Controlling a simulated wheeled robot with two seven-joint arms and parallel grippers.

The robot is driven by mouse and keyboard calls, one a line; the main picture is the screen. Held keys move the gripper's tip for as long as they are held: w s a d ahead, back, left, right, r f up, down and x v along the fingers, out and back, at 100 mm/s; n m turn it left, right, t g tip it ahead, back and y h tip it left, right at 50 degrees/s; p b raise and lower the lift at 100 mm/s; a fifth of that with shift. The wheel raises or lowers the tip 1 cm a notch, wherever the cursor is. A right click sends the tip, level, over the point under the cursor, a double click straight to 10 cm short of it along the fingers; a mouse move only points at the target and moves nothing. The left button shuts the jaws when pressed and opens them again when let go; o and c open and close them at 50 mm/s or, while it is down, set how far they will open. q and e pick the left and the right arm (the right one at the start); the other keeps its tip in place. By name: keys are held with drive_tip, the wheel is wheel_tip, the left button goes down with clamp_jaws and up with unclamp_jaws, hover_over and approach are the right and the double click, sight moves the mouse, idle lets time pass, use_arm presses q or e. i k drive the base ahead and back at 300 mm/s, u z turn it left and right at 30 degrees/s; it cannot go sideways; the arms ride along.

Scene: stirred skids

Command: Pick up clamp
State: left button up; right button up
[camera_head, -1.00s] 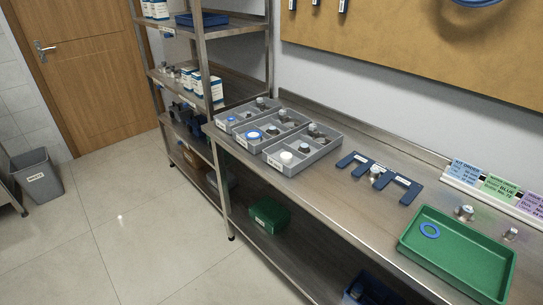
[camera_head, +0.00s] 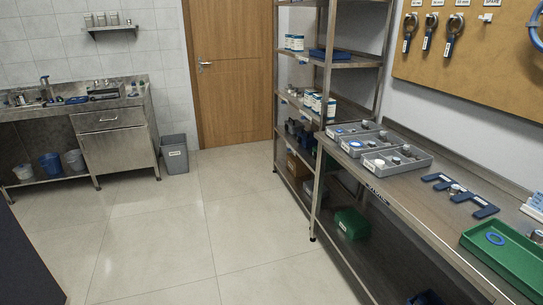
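Several hanging tools with metal rings and dark handles are on the brown board at the upper right: one at the left (camera_head: 408,32), one in the middle (camera_head: 429,33) and one at the right (camera_head: 453,34). They look like clamps, and small labels sit above and on them, too small to read surely. On the steel bench (camera_head: 400,205) stand grey divided bins (camera_head: 388,172) with small metal fittings, whose kind is too small to tell. Neither of my grippers is in view.
A green tray (camera_head: 510,262) with a blue ring (camera_head: 495,238) and a dark blue forked holder (camera_head: 460,193) lie on the bench. A steel shelf rack (camera_head: 318,110) stands beside it. A sink counter (camera_head: 110,118) and a grey bin (camera_head: 174,154) are further left. The middle floor is clear.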

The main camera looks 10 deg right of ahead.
sight(409, 154)
drive_tip(key=u, duration=0.7)
drive_tip(key=i, duration=0.55)
drive_tip(key=z, duration=0.45)
drive_tip(key=i, duration=1.4)
drive_tip(key=z, duration=1.6)
drive_tip(key=i, duration=0.4)
drive_tip(key=z, duration=0.4)
